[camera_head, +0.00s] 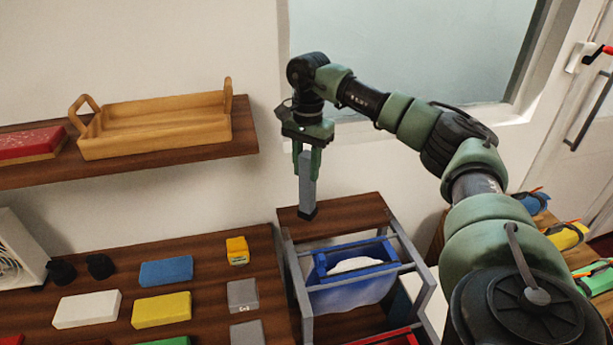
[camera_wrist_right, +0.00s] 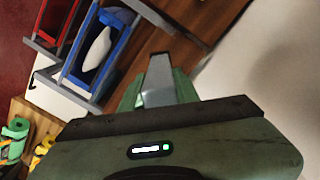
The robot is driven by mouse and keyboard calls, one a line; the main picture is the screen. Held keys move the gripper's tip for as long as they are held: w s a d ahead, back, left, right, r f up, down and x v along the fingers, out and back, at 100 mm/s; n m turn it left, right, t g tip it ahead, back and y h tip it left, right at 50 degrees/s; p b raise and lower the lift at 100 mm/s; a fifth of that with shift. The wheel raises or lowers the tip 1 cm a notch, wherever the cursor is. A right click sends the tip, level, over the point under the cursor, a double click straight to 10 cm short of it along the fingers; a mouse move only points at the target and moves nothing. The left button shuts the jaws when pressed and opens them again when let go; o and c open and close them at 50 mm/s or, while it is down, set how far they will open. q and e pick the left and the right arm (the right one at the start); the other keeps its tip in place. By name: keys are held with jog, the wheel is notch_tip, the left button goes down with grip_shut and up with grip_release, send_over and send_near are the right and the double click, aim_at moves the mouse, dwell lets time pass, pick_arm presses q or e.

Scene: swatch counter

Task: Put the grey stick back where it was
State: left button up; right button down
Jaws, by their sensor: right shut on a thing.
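The grey stick (camera_head: 307,182) hangs upright from my right gripper (camera_head: 309,156), which is shut on its upper part. Its dark lower end is over, or touching, the wooden top of the small rack (camera_head: 352,214); I cannot tell if there is contact. In the right wrist view the grey stick (camera_wrist_right: 158,82) shows between the fingers of my right gripper (camera_wrist_right: 155,98). My left gripper is not in view.
A blue bin (camera_head: 350,290) with a white thing in it sits in the rack, right of a counter (camera_head: 205,255) with coloured blocks and a yellow item (camera_head: 237,250). A shelf (camera_head: 200,157) holds a wooden tray (camera_head: 155,138) and a red box (camera_head: 30,144).

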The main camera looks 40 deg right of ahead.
aim_at(307, 179)
notch_tip(307, 179, down, 3)
jog(key=shift+r+p, duration=0.15)
jog(key=shift+p, duration=0.15)
jog(key=shift+w+f, duration=0.1)
jog(key=shift+f, duration=0.25)
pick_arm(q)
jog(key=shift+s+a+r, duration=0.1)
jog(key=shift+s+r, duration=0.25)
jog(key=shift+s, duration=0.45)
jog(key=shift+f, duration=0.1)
pick_arm(e)
jog(key=shift+f, duration=0.1)
jog(key=c, duration=1)
grip_release()
jog(key=shift+c, duration=0.2)
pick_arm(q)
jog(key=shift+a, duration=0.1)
